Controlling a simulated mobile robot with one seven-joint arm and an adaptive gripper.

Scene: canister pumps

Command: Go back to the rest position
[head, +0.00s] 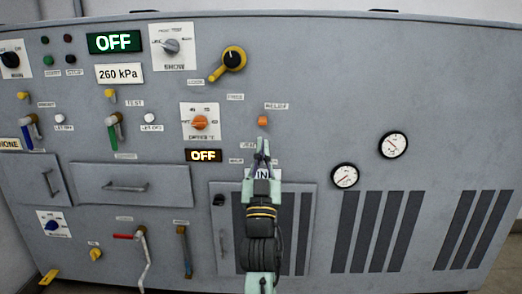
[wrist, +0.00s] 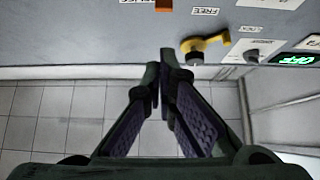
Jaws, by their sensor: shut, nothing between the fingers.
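My gripper (head: 262,150) is in front of the grey pump cabinet (head: 440,90) in the head view, just below the orange relief knob (head: 262,121). Its fingers are together with nothing between them. In the wrist view my gripper (wrist: 160,65) shows its two fingertips meeting, with the tiled floor behind them and the cabinet face along the top. I cannot tell whether the fingertips touch the panel. My arm covers part of the lower panel and a sign beneath the fingers.
The panel carries a yellow-and-black rotary handle (head: 232,60), an orange selector knob (head: 199,123), gauges (head: 392,145) and a red-handled tap (head: 125,237). A yellow handle also shows in the wrist view (wrist: 205,45). The tiled floor (wrist: 60,105) looks clear.

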